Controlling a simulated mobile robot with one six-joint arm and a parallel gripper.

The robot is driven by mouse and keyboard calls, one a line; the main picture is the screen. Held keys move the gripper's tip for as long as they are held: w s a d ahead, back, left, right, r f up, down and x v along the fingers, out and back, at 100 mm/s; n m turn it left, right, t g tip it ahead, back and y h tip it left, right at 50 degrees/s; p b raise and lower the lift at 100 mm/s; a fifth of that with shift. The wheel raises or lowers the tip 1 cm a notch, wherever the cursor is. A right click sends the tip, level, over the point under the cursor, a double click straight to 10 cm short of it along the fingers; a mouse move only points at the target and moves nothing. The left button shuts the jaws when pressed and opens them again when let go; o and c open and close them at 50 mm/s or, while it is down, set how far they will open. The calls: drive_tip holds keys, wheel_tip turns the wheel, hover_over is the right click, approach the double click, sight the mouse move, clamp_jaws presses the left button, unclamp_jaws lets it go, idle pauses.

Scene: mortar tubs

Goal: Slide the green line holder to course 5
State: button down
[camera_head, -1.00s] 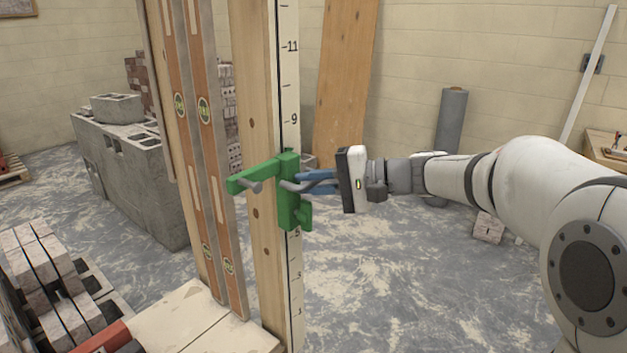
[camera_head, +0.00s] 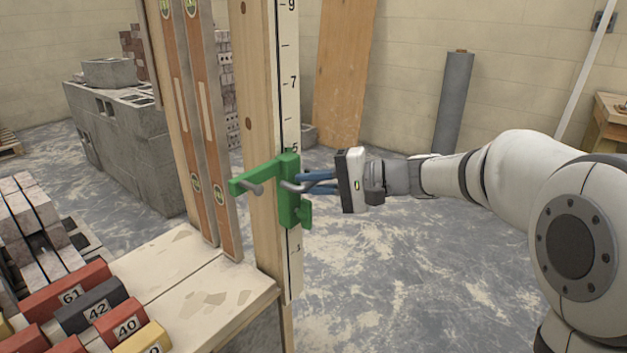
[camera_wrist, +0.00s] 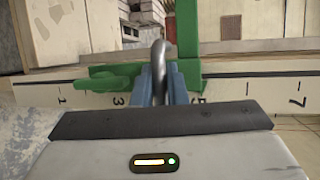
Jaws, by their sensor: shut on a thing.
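The green line holder (camera_head: 289,190) is on the wooden pole (camera_head: 262,100), over a strip of odd course numbers (camera_head: 291,60). The 5 mark sits right at the holder's top edge in the head view. In the wrist view, the holder (camera_wrist: 188,50) lies across the strip (camera_wrist: 250,92), with the 5 beside its upper end and the 3 partly next to its lower part. My gripper (camera_head: 310,183), with blue fingers, is shut on the holder's grey bent handle, also seen between the fingers in the wrist view (camera_wrist: 160,62).
Two spirit levels (camera_head: 205,130) stand left of the pole. A wooden bench top (camera_head: 190,280) with numbered blocks (camera_head: 90,305) is at lower left. Grey concrete blocks (camera_head: 120,150) stand behind. The floor right of the pole is open.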

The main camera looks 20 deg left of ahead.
drive_tip(key=shift+f, duration=0.3)
drive_tip(key=c, duration=1.5)
unclamp_jaws()
drive_tip(key=shift+o, duration=0.2)
drive_tip(key=p+v, duration=0.1)
drive_tip(key=v, duration=0.6)
drive_tip(key=shift+d, duration=0.4)
drive_tip(key=shift+r, duration=0.1)
drive_tip(key=s+d+r+t+h+p, duration=0.1)
drive_tip(key=s+d+r+h+p, duration=0.2)
drive_tip(key=s+d+h+p, duration=0.4)
drive_tip(key=s+d+r+t+h+p, duration=0.1)
drive_tip(key=s+d+r+h+p, duration=0.3)
drive_tip(key=s+d+h+p, duration=0.4)
drive_tip(key=s+d+p, duration=0.4)
drive_tip(key=d+p, duration=0.4)
drive_tip(key=shift+s+r+n+t+h+p, duration=0.2)
drive_tip(key=shift+s+n+t+h+p, duration=0.1)
drive_tip(key=shift+n+t+p, duration=0.1)
